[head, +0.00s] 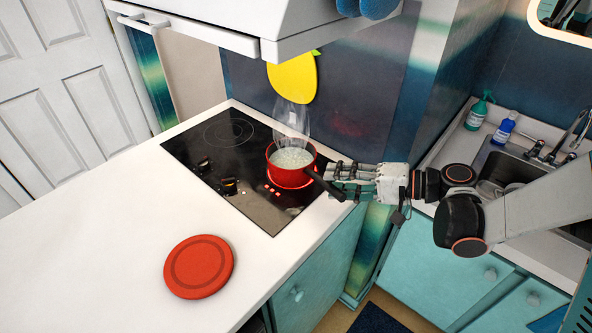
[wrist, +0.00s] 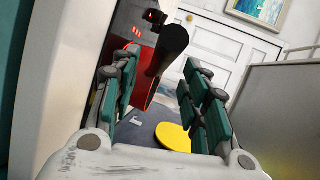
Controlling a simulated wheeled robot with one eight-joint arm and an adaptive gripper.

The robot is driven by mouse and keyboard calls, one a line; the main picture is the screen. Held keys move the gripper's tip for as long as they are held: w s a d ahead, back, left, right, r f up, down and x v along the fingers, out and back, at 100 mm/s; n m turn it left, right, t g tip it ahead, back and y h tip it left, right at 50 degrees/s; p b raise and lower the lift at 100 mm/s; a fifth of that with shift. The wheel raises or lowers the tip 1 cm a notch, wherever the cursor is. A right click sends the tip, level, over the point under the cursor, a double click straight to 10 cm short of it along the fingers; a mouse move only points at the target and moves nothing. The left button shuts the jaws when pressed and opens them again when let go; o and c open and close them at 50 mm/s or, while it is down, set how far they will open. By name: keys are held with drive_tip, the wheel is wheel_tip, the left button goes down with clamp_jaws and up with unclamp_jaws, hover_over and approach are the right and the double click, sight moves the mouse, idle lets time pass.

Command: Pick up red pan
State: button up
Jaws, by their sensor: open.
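The red pan (head: 291,178) sits on the black cooktop (head: 196,162), holding a pale, steaming liquid. Its black handle (head: 324,186) points toward the front right, to my gripper. My gripper (head: 333,178) is open at the pan's right, with its fingers close to the handle. In the wrist view, the dark handle (wrist: 166,53) shows between the two spread fingers, with part of the red pan (wrist: 139,92) behind the left finger. I cannot tell whether a finger touches the handle.
A round red disc (head: 199,267) lies on the white counter (head: 105,235). A white hood (head: 240,22) overhangs the cooktop. A yellow lemon-shaped piece (head: 292,78) stands at the back wall. The sink (head: 497,168) and two bottles are at right.

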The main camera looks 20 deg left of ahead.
sight(321, 177)
drive_tip(key=b+x, duration=0.1)
drive_tip(key=x, duration=0.2)
drive_tip(key=shift+a+f+b, duration=0.25)
drive_tip(key=shift+a+b, duration=0.05)
drive_tip(key=shift+a, duration=0.05)
drive_tip(key=shift+w+a, duration=0.1)
drive_tip(key=shift+a, duration=0.45)
drive_tip(key=shift+d, duration=0.1)
drive_tip(key=shift+c, duration=0.3)
clamp_jaws()
